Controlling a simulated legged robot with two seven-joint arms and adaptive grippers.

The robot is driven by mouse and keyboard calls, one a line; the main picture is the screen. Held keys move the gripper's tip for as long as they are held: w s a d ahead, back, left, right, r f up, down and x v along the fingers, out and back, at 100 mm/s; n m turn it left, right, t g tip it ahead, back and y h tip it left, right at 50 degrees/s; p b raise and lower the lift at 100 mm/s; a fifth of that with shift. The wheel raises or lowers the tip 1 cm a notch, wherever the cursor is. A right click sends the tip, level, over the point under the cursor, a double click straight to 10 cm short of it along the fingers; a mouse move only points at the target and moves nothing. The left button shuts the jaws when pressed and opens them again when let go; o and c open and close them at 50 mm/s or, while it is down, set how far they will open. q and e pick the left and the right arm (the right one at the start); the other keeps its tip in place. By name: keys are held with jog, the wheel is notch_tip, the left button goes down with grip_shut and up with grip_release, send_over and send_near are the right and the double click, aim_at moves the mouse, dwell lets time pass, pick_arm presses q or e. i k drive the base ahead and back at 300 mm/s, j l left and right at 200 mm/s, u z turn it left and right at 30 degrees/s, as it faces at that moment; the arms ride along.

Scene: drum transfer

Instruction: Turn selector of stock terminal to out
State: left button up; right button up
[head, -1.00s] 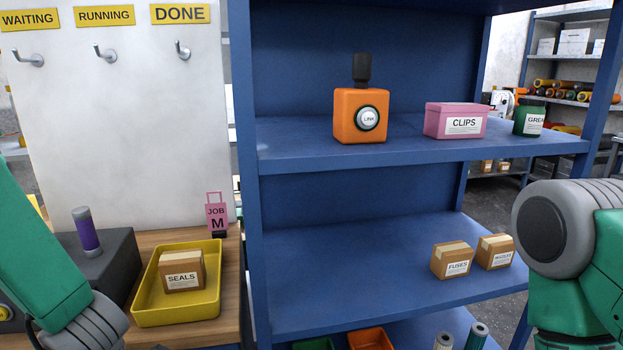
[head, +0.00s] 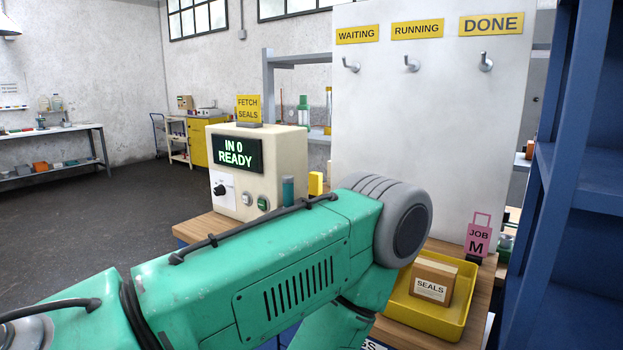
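The stock terminal (head: 285,160) is a cream box standing on the wooden bench, left of centre. Its dark screen (head: 238,154) reads "IN 0 READY" in green. Below the screen, a black selector knob (head: 220,189) sits on a white label plate; the print around it is too small to read. A white button (head: 247,199) and a green button (head: 262,203) are to the right of the knob. My green left arm crosses the foreground in front of the bench. Neither gripper shows in the view.
A yellow tray (head: 399,303) holds a "SEALS" box (head: 432,286) on the bench. A pink "JOB M" tag (head: 478,238) stands behind it. A white board (head: 420,130) with hooks rises at the back. Blue shelving (head: 545,190) stands at right. Open floor lies at left.

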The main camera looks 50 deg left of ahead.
aim_at(219, 191)
jog(key=u, duration=1.9)
